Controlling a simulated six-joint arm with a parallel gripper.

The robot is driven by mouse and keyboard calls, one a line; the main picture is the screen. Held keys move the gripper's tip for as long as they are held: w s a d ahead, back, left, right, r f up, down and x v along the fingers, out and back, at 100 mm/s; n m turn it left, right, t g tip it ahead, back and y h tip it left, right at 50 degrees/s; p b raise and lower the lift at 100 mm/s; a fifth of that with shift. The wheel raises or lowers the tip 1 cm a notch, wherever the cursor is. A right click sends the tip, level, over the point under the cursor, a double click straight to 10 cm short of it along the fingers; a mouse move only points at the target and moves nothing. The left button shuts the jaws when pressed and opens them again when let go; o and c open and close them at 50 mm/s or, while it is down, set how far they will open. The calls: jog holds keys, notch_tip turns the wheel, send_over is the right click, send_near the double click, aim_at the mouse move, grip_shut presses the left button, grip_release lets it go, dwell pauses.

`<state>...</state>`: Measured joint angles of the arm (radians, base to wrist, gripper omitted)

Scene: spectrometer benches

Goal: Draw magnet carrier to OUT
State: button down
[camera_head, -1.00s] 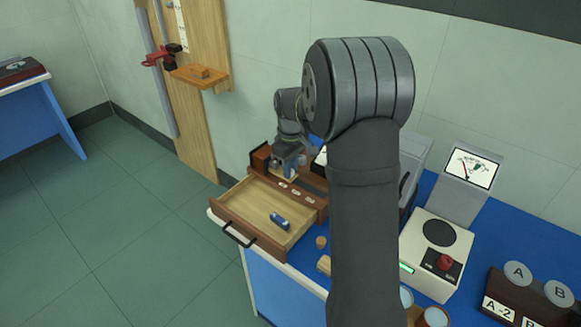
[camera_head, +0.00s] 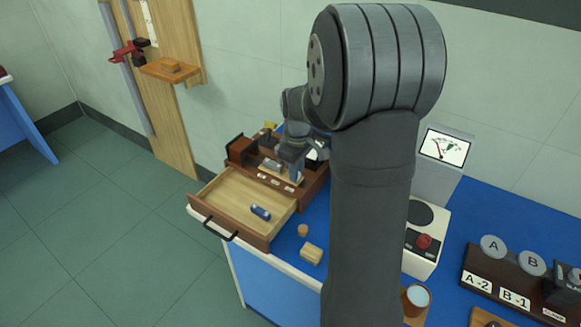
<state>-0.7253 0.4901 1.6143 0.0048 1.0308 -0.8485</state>
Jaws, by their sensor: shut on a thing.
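A low brown wooden unit (camera_head: 317,186) with several small white labels on its front ledge stands at the back left of the blue bench. My gripper (camera_head: 291,172) points down over it, near the right-hand label. It is shut on a small light-wood piece at the unit, which I take for the magnet carrier (camera_head: 296,179). The jaws and arm hide much of this piece. A grey metal part (camera_head: 271,164) lies just left of my gripper. The label words are too small to read.
Below the unit an open drawer (camera_head: 223,228) with a black handle holds a blue cylinder (camera_head: 260,212). A cork (camera_head: 302,230) and a wooden block (camera_head: 311,252) lie on the bench. A meter (camera_head: 445,149) and an A/B rack (camera_head: 470,259) stand right. My arm hides the middle.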

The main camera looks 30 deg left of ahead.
jog(key=shift+d, duration=0.2)
jog(key=c, duration=1.3)
grip_release()
jog(key=shift+d, duration=0.15)
jog(key=shift+a+r, duration=0.2)
jog(key=shift+r, duration=0.3)
notch_tip(320, 180, up, 16)
jog(key=shift+r, duration=0.25)
jog(key=shift+f, duration=0.1)
